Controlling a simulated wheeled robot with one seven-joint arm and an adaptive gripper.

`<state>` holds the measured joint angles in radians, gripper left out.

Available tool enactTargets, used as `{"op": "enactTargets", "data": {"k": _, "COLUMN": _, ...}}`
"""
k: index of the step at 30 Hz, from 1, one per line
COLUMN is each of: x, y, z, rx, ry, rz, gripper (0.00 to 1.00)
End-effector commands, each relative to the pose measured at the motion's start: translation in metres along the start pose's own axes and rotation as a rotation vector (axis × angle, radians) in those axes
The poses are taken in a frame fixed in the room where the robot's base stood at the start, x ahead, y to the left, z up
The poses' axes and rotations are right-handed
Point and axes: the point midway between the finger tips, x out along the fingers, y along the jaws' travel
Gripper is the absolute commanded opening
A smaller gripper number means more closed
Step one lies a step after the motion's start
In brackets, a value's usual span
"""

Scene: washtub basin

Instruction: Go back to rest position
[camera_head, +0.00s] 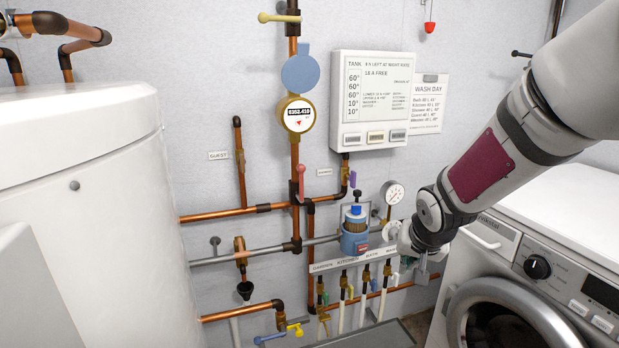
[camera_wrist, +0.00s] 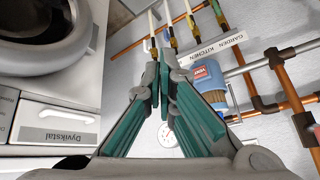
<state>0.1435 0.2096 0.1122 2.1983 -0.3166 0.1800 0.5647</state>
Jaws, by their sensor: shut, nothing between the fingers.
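My gripper (camera_wrist: 161,62) shows in the wrist view with its green-padded fingers drawn together at the tips, shut and empty. In the head view my arm reaches in from the upper right, and its wrist hangs in front of the wall pipes, left of the washing machine (camera_head: 515,290). The fingers are mostly hidden there behind the wrist. A blue filter housing (camera_head: 355,232) is on the pipes just left of my wrist; it also shows in the wrist view (camera_wrist: 209,82), right of the fingers. A pressure gauge (camera_head: 392,192) sits close above my wrist.
A large white tank (camera_head: 95,200) fills the left. Copper pipes (camera_head: 220,214) cross the wall, with a round meter (camera_head: 297,115) and a white tank panel (camera_head: 372,98). A labelled valve row (camera_head: 352,262) runs below the filter. A grey basin (camera_head: 372,337) lies at the bottom.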

Motion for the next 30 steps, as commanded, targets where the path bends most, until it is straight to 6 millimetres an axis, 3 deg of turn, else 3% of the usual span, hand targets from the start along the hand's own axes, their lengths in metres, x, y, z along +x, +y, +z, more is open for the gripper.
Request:
{"op": "enactTargets", "data": {"k": 1, "x": -0.024, "y": 0.005, "z": 0.006, "rx": -0.017, "ry": -0.011, "rz": 0.024, "gripper": 0.0}}
{"op": "enactTargets", "data": {"k": 8, "x": -0.117, "y": 0.031, "z": 0.061, "rx": -0.092, "ry": -0.131, "rz": 0.112, "gripper": 0.0}}
{"op": "enactTargets", "data": {"k": 15, "x": -0.201, "y": 0.052, "z": 0.142, "rx": -0.163, "ry": -0.282, "rz": 0.129, "gripper": 0.0}}
{"op": "enactTargets", "data": {"k": 21, "x": -0.248, "y": 0.063, "z": 0.205, "rx": -0.219, "ry": -0.394, "rz": 0.097, "gripper": 0.0}}
{"op": "enactTargets", "data": {"k": 30, "x": -0.289, "y": 0.071, "z": 0.274, "rx": -0.291, "ry": -0.508, "rz": 0.031, "gripper": 0.0}}
